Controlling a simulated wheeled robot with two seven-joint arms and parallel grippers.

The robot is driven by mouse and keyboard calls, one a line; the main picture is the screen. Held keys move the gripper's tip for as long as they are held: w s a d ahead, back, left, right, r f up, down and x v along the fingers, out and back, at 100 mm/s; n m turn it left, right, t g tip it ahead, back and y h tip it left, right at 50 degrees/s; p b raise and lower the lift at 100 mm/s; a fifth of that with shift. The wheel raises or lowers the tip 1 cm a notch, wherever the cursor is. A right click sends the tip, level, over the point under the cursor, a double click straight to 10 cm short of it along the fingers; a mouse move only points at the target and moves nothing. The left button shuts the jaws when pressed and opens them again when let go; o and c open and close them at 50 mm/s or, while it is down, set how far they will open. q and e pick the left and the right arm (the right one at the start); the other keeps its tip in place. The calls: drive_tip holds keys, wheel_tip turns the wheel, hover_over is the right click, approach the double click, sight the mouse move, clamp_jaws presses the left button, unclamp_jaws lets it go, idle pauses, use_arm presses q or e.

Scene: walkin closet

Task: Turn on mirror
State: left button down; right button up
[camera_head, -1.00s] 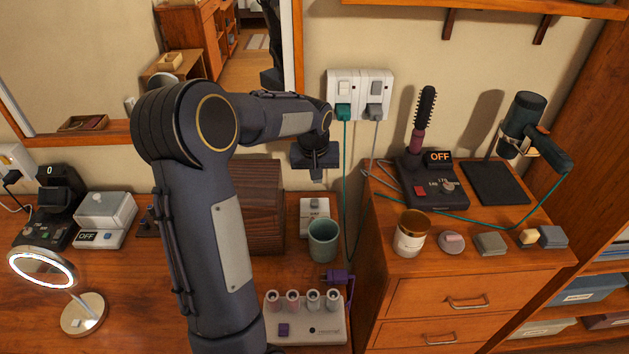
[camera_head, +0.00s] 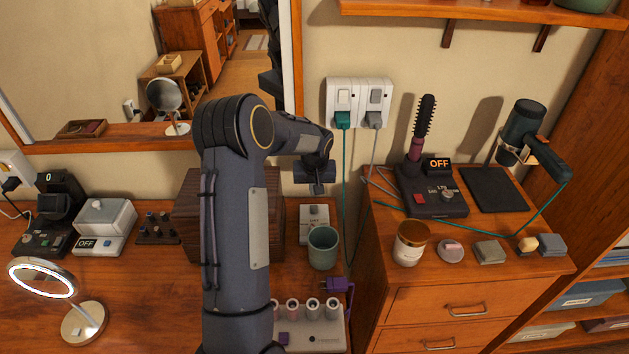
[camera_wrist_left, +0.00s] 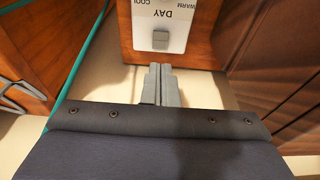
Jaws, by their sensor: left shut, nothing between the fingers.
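The round tabletop mirror (camera_head: 82,320) stands at the lower left of the desk on a pale disc base, and its ring glows white. A small white control box (camera_head: 314,212) stands on the desk behind the green cup. In the left wrist view its panel (camera_wrist_left: 180,38) reads COOL, DAY and WARM, with a grey square slider (camera_wrist_left: 160,39) at DAY. My left gripper (camera_head: 317,190) is shut and empty, just above and behind the control box in the head view. In the wrist view its fingertips (camera_wrist_left: 160,68) point toward the box, apparently apart from it. My right gripper is out of view.
A green cup (camera_head: 323,248) stands in front of the control box. A dark wooden box (camera_head: 190,225) is close left of it. Green and grey cables hang from the wall outlet (camera_head: 360,102) on the right. A drawer cabinet (camera_head: 440,303) stands to the right.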

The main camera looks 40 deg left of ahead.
sight(314, 212)
use_arm(q)
drive_tip(key=x, duration=0.2)
drive_tip(key=p+x, duration=0.1)
drive_tip(key=x, duration=0.2)
drive_tip(key=s+d+x, duration=0.1)
drive_tip(key=x, duration=0.2)
drive_tip(key=shift+a+f+p, duration=0.1)
drive_tip(key=shift+f+p, duration=0.1)
drive_tip(key=shift+p, duration=0.2)
drive_tip(key=shift+f+b, duration=0.65)
drive_tip(key=shift+b, duration=0.45)
drive_tip(key=shift+s+r, duration=0.1)
drive_tip(key=shift+r, duration=0.2)
drive_tip(key=shift+w+a+r, duration=0.35)
drive_tip(key=shift+w, duration=0.25)
